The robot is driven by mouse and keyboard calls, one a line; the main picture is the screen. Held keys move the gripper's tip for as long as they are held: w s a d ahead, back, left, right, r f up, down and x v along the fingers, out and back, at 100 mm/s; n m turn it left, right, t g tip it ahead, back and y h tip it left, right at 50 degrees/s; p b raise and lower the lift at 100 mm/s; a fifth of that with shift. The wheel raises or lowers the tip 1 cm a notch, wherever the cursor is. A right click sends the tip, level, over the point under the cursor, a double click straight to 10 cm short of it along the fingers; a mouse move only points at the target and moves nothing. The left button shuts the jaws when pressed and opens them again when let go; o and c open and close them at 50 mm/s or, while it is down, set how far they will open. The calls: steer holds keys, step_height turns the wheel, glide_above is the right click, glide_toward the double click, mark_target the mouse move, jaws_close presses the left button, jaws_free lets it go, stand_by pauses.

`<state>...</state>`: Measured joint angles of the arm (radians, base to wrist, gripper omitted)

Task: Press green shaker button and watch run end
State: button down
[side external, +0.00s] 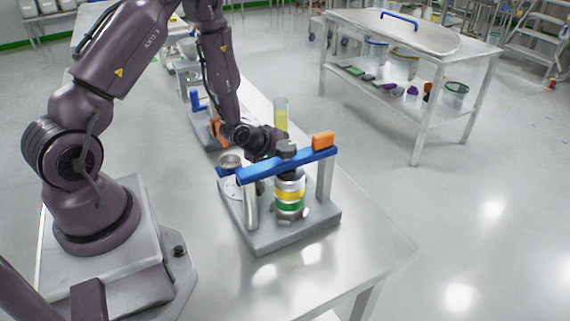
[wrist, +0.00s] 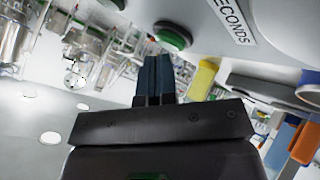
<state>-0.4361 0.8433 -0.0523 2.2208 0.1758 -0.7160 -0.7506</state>
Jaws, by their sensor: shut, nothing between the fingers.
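The sieve shaker (side external: 290,233) has a grey base, posts, a blue clamp bar (side external: 300,160) and a stack of sieves (side external: 290,193) with yellow and green bands. In the wrist view, the round green button (wrist: 173,36) sits in a dark ring on a pale panel beside a label (wrist: 233,20) reading partly "ECONDS". My gripper (wrist: 157,62) is shut and empty, its blue-grey fingertips just below the button in the picture. I cannot tell whether they touch it. In the side view, my wrist (side external: 258,138) is behind the clamp bar and the fingertips are mostly hidden.
A clear cylinder with yellow content (side external: 281,115) stands behind the shaker. A small metal pan (side external: 230,161) is left of it. The steel table's (side external: 375,245) front right is clear. A cart (side external: 418,125) stands apart behind.

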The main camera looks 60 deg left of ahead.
steer(key=shift+f, duration=0.15)
stand_by(0.4)
steer(key=shift+r, duration=0.9)
steer(key=shift+r, duration=0.1)
steer(key=shift+r, duration=2.45)
